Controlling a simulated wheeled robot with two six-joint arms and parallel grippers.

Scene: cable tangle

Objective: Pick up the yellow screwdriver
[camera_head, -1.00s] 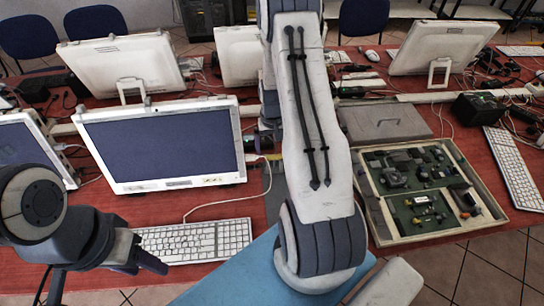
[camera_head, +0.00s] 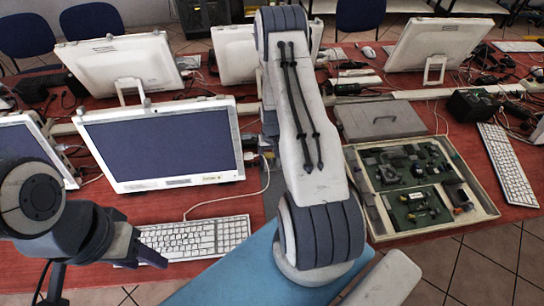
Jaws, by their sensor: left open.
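I cannot make out the yellow screwdriver for sure. A small yellowish spot (camera_head: 268,155) shows beside the large middle arm, too small to tell what it is. My left gripper (camera_head: 142,256) is at the lower left, open, over the front table edge and beside the left end of the white keyboard (camera_head: 195,238). Only part of its dark fingers shows, and I see nothing held. My own large white and grey arm crosses the middle of the view and hides part of the table. My right gripper is not in view.
A monitor (camera_head: 160,147) stands behind the keyboard. An open case of circuit boards (camera_head: 487,212) lies right of my arm, with a closed grey case (camera_head: 382,117) behind it. A blue surface (camera_head: 215,280) is in front. Cables and another keyboard (camera_head: 508,165) crowd the table.

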